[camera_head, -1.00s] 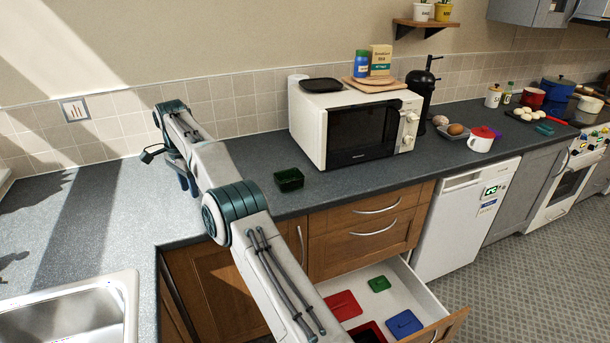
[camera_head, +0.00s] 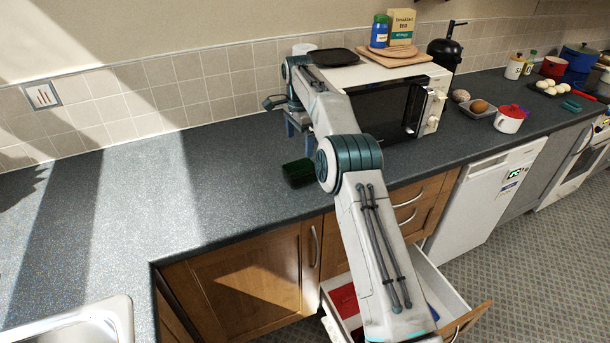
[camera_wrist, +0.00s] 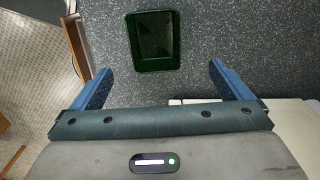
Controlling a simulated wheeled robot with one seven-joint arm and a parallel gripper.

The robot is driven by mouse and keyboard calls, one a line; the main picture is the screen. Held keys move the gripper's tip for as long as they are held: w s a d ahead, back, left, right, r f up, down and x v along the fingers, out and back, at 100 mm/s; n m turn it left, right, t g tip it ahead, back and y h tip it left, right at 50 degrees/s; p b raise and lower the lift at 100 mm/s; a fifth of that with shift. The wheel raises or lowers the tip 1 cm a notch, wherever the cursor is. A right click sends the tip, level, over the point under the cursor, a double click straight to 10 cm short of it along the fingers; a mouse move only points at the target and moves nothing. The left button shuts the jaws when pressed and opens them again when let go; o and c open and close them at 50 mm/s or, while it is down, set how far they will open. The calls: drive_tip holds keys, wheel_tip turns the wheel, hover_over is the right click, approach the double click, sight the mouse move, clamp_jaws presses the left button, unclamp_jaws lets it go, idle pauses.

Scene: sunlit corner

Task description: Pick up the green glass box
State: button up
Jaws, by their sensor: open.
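The green glass box (camera_head: 298,173) is a small dark green open-topped box on the grey countertop, in front of the microwave. My arm link partly covers its right side in the head view. In the wrist view the green glass box (camera_wrist: 154,41) lies beyond the fingertips, roughly midway between them and a little left. My gripper (camera_wrist: 160,78) is open and empty, its two blue fingers spread wide and apart from the box. In the head view my gripper (camera_head: 297,128) hangs above the counter behind the box, near the microwave's left side.
The white microwave (camera_head: 432,101) stands right of the gripper, with a black plate (camera_head: 331,57) and wooden board on top. An open drawer (camera_head: 447,289) with coloured lids sticks out below the counter. The counter (camera_head: 230,190) left of the box is clear.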

approach(300, 169)
drive_tip(key=s, duration=0.1)
drive_tip(key=s+f, duration=0.1)
drive_tip(key=s, duration=0.1)
drive_tip(key=shift+d+f, duration=0.15)
drive_tip(key=shift+d, duration=0.15)
drive_tip(key=shift+s+a+f+p, duration=0.15)
drive_tip(key=shift+f+p, duration=0.15)
drive_tip(key=shift+f, duration=0.45)
drive_tip(key=shift+s+f+p, duration=0.15)
drive_tip(key=shift+f+p, duration=0.1)
drive_tip(key=shift+f, duration=0.55)
drive_tip(key=shift+s+a+f+p, duration=0.15)
drive_tip(key=shift+f+p, duration=0.15)
drive_tip(key=shift+f, duration=1)
drive_tip(key=shift+w, duration=0.1)
drive_tip(key=c, duration=1.2)
